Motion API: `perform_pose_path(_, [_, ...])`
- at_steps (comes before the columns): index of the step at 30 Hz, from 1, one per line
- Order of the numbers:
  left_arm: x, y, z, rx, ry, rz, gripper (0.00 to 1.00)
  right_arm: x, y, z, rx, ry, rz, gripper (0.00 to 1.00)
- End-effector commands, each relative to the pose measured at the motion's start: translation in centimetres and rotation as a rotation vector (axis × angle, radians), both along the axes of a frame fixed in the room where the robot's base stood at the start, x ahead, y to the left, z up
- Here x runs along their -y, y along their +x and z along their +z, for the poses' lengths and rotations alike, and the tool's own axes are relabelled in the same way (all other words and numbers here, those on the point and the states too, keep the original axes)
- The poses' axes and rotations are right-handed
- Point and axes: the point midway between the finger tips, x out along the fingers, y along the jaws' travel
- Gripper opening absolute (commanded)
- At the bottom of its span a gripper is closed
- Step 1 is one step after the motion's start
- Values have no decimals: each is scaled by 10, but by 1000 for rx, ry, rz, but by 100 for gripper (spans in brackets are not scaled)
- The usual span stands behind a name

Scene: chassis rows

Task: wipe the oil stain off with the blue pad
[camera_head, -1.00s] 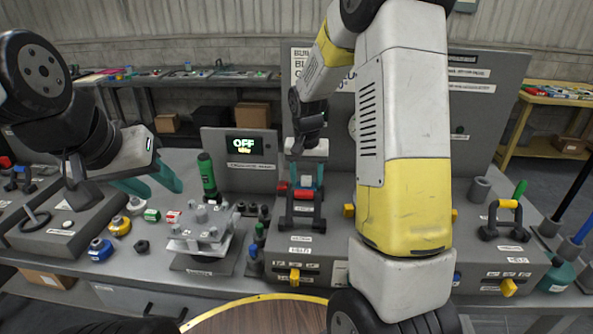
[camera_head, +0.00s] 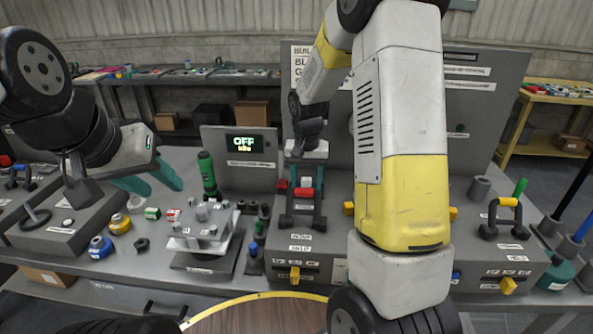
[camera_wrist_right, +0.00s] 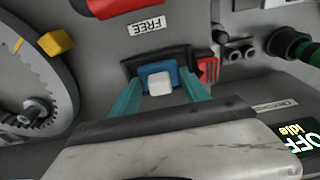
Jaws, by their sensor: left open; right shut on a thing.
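The blue pad (camera_wrist_right: 147,76) shows in the right wrist view as a blue block with a white piece on it, against a dark base. My right gripper (camera_wrist_right: 163,90) has its teal fingers on either side of it and is shut on it. In the head view my right gripper (camera_head: 307,166) is low over the console, by a small rack, and its fingertips are hard to make out. My left gripper (camera_head: 150,183) is open and empty above the left of the bench. I cannot make out an oil stain in either view.
A display reading OFF (camera_head: 244,146) stands behind the bench. A yellow-handled holder (camera_head: 505,217) is at the right. My right arm hides part of the console.

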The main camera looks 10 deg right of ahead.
Motion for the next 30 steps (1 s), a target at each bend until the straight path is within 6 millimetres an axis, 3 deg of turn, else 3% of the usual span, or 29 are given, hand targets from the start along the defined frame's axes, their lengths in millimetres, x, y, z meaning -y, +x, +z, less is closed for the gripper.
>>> perform_pose_path(18, [0,0,0,0,0,0,42,-13,4,-2,2,2,1,13])
perform_pose_path(30, [0,0,0,0,0,0,42,2,-1,-3,2,2,1,13])
